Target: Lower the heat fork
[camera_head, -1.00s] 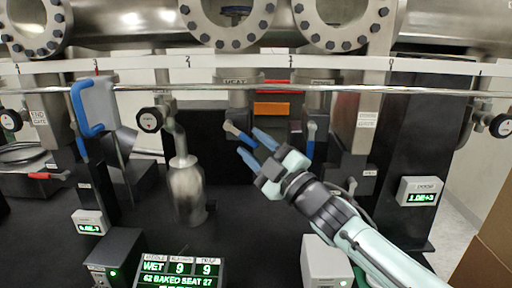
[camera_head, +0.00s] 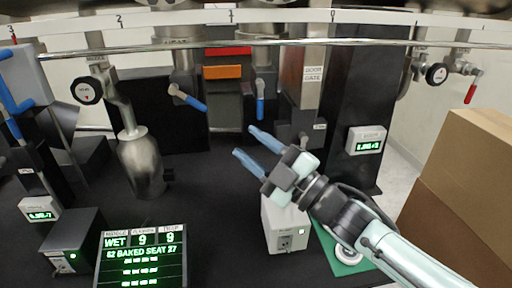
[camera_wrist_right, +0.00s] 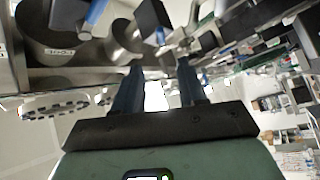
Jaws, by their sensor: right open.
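In the head view, the heat fork (camera_head: 190,98) is a lever with a grey root and blue handle, under the column labelled HEAT (camera_head: 176,42). It tilts down to the right. A second blue lever (camera_head: 260,97) to its right hangs nearly straight down. My right gripper (camera_head: 250,141) is open and empty, its blue fingers pointing up-left, below and right of the heat fork and apart from it in the picture. The right wrist view shows the open fingers (camera_wrist_right: 158,90) with nothing between them and a blue lever (camera_wrist_right: 97,12) at the top; which lever is unclear. My left gripper is out of view.
A steel rail (camera_head: 300,42) crosses in front of the columns. A metal bottle (camera_head: 140,165) stands left, a lit status display (camera_head: 140,258) at the front. A white box (camera_head: 285,225) is below my right gripper. Cardboard boxes (camera_head: 465,180) stand at the right.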

